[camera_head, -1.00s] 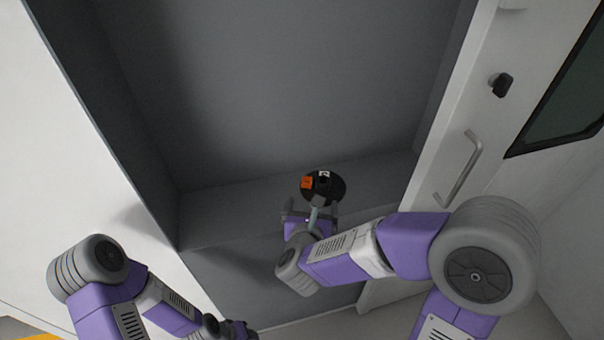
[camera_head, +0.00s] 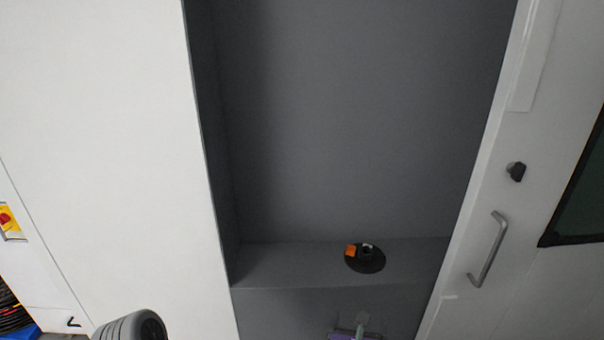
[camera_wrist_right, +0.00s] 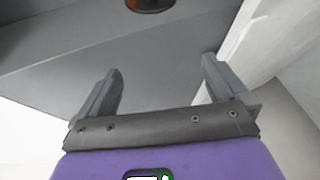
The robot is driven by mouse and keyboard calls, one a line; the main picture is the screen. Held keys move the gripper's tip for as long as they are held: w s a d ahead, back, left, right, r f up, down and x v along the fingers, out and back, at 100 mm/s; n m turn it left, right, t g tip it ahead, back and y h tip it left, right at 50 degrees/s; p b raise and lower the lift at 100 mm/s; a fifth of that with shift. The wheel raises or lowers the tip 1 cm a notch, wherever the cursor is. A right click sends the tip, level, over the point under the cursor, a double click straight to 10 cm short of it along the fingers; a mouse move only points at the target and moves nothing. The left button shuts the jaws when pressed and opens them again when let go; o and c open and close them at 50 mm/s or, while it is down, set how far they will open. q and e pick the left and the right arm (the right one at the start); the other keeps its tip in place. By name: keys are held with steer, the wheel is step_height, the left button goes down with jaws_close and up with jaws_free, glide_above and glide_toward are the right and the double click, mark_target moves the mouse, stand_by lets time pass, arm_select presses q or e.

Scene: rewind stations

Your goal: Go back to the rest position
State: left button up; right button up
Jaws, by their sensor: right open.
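A black round spool (camera_head: 372,262) with an orange patch lies on the grey ledge of the recess in the head view. Its edge also shows at the top of the right wrist view (camera_wrist_right: 150,4). My right gripper (camera_wrist_right: 160,64) is open, its two fingers wide apart with nothing between them. It is apart from the spool, and part of it shows at the bottom edge of the head view (camera_head: 357,328), below the ledge. My left gripper is out of view; only a grey joint of my left arm shows at the bottom left.
The grey recess ledge (camera_head: 290,265) is clear around the spool. A white panel (camera_head: 110,150) stands to the left. On the right is a white door with a metal handle (camera_head: 488,250) and a black knob (camera_head: 516,171). A yellow plate with a red button (camera_head: 8,220) is at far left.

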step_height(320, 180, down, 20)
steer(key=s+a+n+g+y, duration=0.15)
steer(key=n+g+y, duration=0.35)
steer(key=n, duration=1.4)
steer(key=s+f+n+g+y, duration=0.1)
steer(key=s+f+n+g, duration=0.3)
steer(key=s+f+n, duration=0.3)
steer(key=shift+a+f+n+y, duration=0.35)
steer(key=shift+f+n, duration=0.4)
steer(key=shift+n, duration=0.25)
steer(key=s+f+n+g, duration=0.1)
steer(key=s+n, duration=0.1)
steer(key=s+f+n+g+y, duration=0.1)
steer(key=s+n, duration=0.2)
steer(key=s+a+f+n+g, duration=0.1)
steer(key=s+f+n, duration=0.1)
steer(key=shift+s+f+y, duration=0.1)
steer(key=shift+s+y, duration=0.15)
steer(key=shift+s, duration=0.05)
steer(key=shift+c, duration=0.2)
